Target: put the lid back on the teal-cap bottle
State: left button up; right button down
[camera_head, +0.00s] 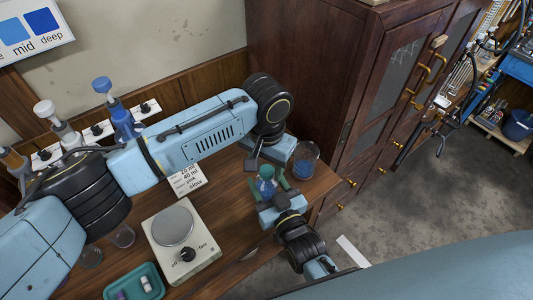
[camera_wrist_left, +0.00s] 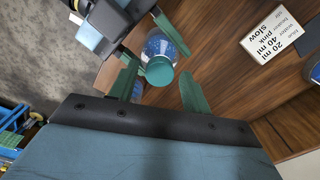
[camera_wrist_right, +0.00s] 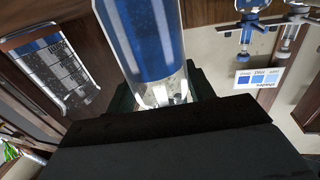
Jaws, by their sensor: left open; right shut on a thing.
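The teal-cap bottle (camera_head: 267,186) is clear with blue contents. It is held up by my right gripper (camera_head: 270,192) near the table's right end. In the left wrist view the teal cap (camera_wrist_left: 159,71) is at the bottle's mouth; I cannot tell whether it is seated. My left gripper (camera_wrist_left: 157,90) is open, its green fingers apart on either side in front of the cap, not visibly touching it. In the right wrist view the bottle (camera_wrist_right: 147,40) stands large between the right fingers, with its cap out of view.
A glass beaker (camera_head: 304,161) with blue contents stands close right of the bottle. A hot plate (camera_head: 183,250), a text card (camera_head: 187,180), a teal tray (camera_head: 133,283) and glass cups (camera_head: 123,237) are on the table. A dark wooden cabinet (camera_head: 300,60) rises behind.

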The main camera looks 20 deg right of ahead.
pick_arm(q)
jog(key=shift+f, duration=0.25)
jog(key=c, duration=1)
jog(key=shift+m, duration=0.9)
jog(key=o, duration=1.1)
jog(key=shift+o, duration=0.2)
jog(key=shift+r, duration=0.1)
notch_tip(320, 180, up, 12)
